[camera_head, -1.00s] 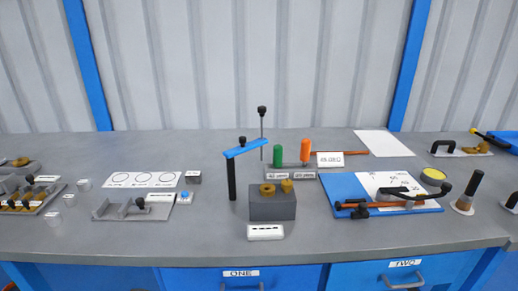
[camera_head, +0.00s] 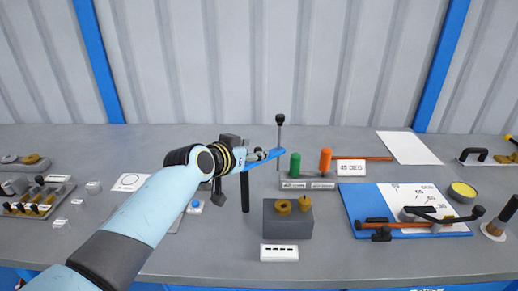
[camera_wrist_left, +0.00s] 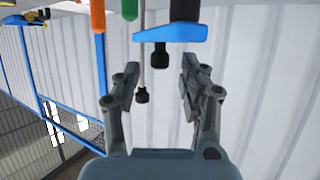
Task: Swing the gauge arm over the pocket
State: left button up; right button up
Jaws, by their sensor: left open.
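The gauge arm is a blue bar (camera_head: 265,158) on top of a black post (camera_head: 245,192). A thin upright rod with a black knob (camera_head: 280,118) stands at its right end. The bar points to the back right, behind the grey block (camera_head: 287,223), which carries brass pieces; I cannot make out the pocket in it. My left gripper (camera_head: 250,152) is at the bar's near end and partly hides it. In the left wrist view the picture is upside down; the fingers are open and empty, with the blue bar (camera_wrist_left: 175,32) beyond their tips. My right gripper is not in view.
A green handle (camera_head: 295,165) and an orange handle (camera_head: 325,161) stand behind the block. A white label plate (camera_head: 279,252) lies in front of it. A blue board (camera_head: 355,208) with tools lies to the right. Small parts lie at the left, partly behind my arm.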

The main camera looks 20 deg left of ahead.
aim_at(258, 148)
pick_arm(q)
jog(key=shift+x, duration=1.8)
grip_shut()
jog(key=shift+s, duration=0.1)
